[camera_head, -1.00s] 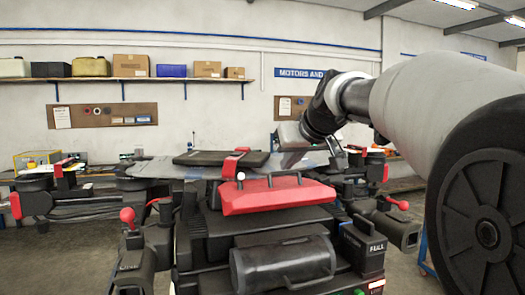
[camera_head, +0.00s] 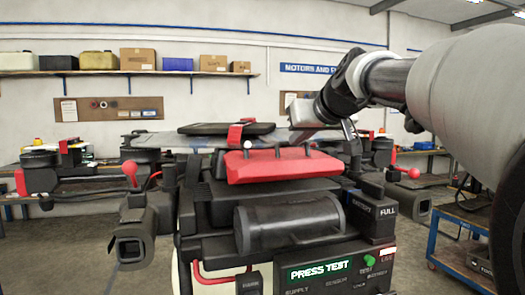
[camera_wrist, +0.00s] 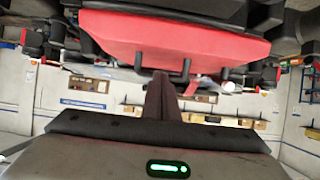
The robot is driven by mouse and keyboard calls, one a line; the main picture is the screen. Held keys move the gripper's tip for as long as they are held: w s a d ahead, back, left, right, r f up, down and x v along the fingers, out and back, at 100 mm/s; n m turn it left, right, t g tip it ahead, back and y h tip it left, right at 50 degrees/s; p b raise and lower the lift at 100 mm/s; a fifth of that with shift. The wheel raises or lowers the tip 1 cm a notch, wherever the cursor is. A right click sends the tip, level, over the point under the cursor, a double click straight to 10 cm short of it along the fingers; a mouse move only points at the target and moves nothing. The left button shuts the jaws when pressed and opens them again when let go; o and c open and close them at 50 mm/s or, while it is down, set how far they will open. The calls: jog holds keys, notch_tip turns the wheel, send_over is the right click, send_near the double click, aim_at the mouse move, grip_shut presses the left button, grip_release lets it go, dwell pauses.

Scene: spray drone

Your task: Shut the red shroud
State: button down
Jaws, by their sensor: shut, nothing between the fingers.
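The red shroud (camera_head: 282,167) sits at the middle of the drone, above a dark body, with its face sloping toward the camera. Dark handle posts rise from its upper edge. I cannot tell how far open it stands. In the wrist view the shroud (camera_wrist: 165,36) fills the top of the picture, with its dark handle (camera_wrist: 186,70) along the lower edge. My gripper (camera_wrist: 163,82) is shut and empty, its fingertips close to the handle; contact cannot be told. In the head view my gripper's grey body (camera_head: 303,110) is above and behind the shroud's right side, fingertips unclear.
A black cylinder (camera_head: 290,228) and a lit panel reading PRESS TEST (camera_head: 320,270) are below the shroud. A red strap (camera_head: 236,134) holds a dark flat pack behind it. Drone arms spread both sides. A blue cart (camera_head: 460,228) stands at right.

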aim_at(301, 172)
jog(key=shift+t, duration=0.8)
jog(key=f+b, duration=0.1)
jog(key=b, duration=0.2)
jog(key=f+b, duration=0.2)
jog(key=b, duration=0.1)
jog(key=f+b, duration=0.2)
jog(key=b, duration=0.2)
jog(key=shift+s+f, duration=0.25)
jog(key=shift+s, duration=0.15)
notch_tip(301, 172, down, 3)
jog(key=b, duration=0.3)
jog(key=shift+r+b, duration=0.15)
jog(key=shift+b, duration=0.15)
jog(key=shift+s+r, duration=0.1)
